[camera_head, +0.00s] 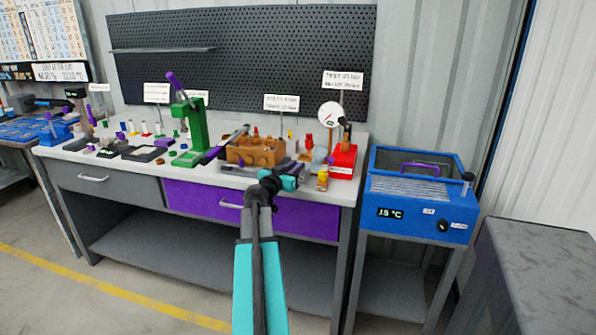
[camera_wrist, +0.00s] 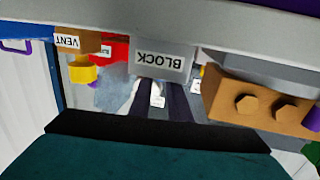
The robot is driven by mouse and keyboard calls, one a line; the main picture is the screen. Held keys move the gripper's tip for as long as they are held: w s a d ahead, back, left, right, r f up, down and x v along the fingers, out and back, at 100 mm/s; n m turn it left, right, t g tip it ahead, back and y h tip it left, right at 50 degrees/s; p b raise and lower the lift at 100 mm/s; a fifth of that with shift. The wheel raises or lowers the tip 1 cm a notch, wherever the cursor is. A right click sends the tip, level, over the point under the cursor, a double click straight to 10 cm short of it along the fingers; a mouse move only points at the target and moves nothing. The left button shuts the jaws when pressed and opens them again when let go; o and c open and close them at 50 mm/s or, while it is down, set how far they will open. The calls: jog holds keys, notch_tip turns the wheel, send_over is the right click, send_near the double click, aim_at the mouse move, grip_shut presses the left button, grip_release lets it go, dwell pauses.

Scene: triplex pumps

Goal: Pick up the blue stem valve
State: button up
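I cannot make out a blue stem valve in either view. My gripper (camera_head: 298,170) reaches over the front edge of the workbench, just in front of the brown block (camera_head: 262,152). In the wrist view my gripper (camera_wrist: 157,88) shows two dark fingers spread apart. A small white label (camera_wrist: 158,100) shows in the gap between them, and no held part is visible. The brown block (camera_wrist: 255,104) with hexagonal bolts is to the right of the fingers in the wrist view.
A yellow part (camera_wrist: 83,72) under a "VENT" label and a grey "BLOCK" plate (camera_wrist: 160,60) are close to my fingers. A red gauge stand (camera_head: 343,160) and green press (camera_head: 192,135) stand on the bench (camera_head: 110,168). A blue bath (camera_head: 415,205) is at right.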

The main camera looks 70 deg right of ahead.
dwell(0.4)
grip_shut()
notch_tip(320, 180, up, 28)
jog(key=shift+p, duration=0.4)
dwell(0.6)
dwell(0.5)
